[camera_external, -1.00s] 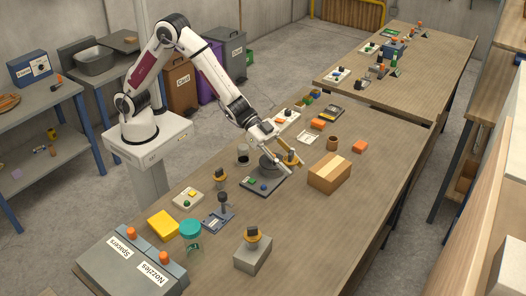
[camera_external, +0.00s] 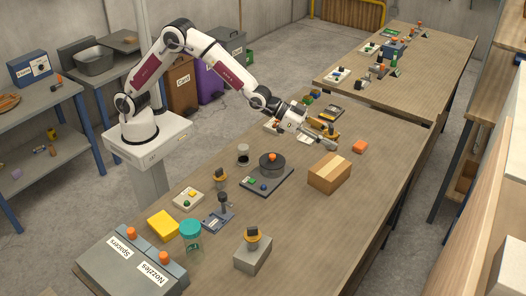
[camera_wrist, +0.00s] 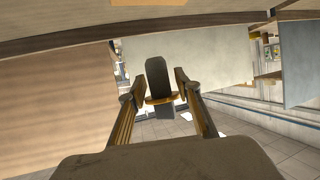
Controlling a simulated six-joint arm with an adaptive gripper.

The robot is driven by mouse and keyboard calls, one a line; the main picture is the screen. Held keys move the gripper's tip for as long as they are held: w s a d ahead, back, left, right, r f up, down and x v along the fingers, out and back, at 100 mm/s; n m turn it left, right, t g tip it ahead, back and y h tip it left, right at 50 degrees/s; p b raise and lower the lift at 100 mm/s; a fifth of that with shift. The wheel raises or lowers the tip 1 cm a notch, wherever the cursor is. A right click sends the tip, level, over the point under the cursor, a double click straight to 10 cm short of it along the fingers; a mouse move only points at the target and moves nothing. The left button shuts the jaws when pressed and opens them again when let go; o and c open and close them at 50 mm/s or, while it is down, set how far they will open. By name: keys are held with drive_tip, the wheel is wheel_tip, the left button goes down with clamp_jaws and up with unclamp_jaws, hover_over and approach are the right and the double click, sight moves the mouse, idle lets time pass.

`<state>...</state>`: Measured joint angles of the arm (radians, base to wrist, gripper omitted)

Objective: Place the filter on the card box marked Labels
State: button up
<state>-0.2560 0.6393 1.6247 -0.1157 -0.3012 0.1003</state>
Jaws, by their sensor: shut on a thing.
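My gripper (camera_external: 322,132) is over the table, to the right of and behind the dark round machine. A brown cardboard box with a pale tape strip (camera_external: 330,172) stands on the table below my gripper. No Labels marking is legible on it.
The machine on a dark base (camera_external: 270,165) stands left of the cardboard box. A similar collared piece (camera_external: 252,235) sits on a grey block in front. Spacers and Nozzles boxes (camera_external: 130,262) fill the near-left corner. The right front is clear.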

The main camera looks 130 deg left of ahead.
drive_tip(key=shift+w+a+r+n+y, duration=0.15)
drive_tip(key=shift+a+n+y, duration=0.05)
drive_tip(key=shift+a, duration=0.25)
drive_tip(key=shift+w+a+r+n+y, duration=0.15)
drive_tip(key=shift+a+n+y, duration=0.05)
drive_tip(key=shift+a, duration=0.3)
drive_tip(key=shift+w+a+r+n+y, duration=0.15)
drive_tip(key=shift+a+n+y, duration=0.05)
drive_tip(key=shift+a, duration=0.25)
drive_tip(key=shift+a+g, duration=0.15)
drive_tip(key=shift+g, duration=0.15)
drive_tip(key=shift+s+f, duration=0.1)
drive_tip(key=shift+f, duration=0.2)
drive_tip(key=shift+f, duration=0.15)
drive_tip(key=shift+f, duration=0.1)
hover_over(331, 166)
drive_tip(key=shift+f, duration=3)
drive_tip(key=shift+f, duration=1.85)
drive_tip(key=shift+f, duration=0.15)
